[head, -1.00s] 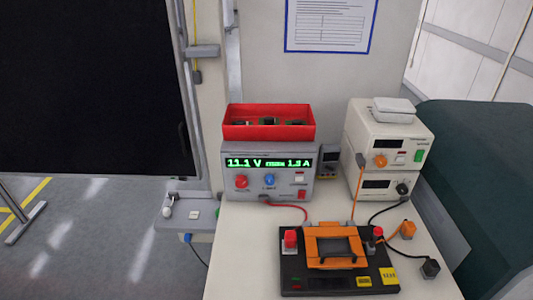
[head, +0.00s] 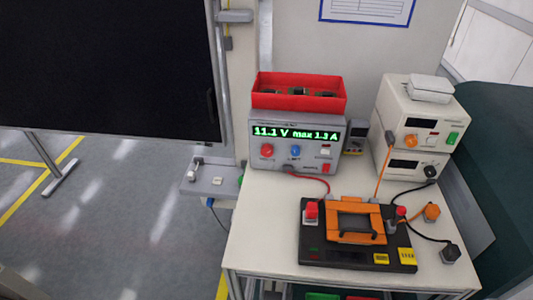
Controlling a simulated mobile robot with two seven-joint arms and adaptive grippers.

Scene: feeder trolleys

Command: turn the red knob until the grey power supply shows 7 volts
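The grey power supply (head: 258,160) stands at the back left of the white table in the head view. Its green display (head: 295,134) reads 11.1 V and what looks like "max 1.3 A". The red knob (head: 267,150) is at the left of its front panel, with a blue knob (head: 295,151) to its right. A red open bin (head: 299,97) with several small parts sits on top of the supply. Neither of my grippers is in the picture, and nothing touches the red knob.
The white table (head: 265,220) carries a black test board (head: 312,250) with an orange fixture. Two stacked cream instruments (head: 409,115) stand at the right, with cables running forward. A grey ledge (head: 215,180) is left of the table. Open floor (head: 130,220) lies at the left.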

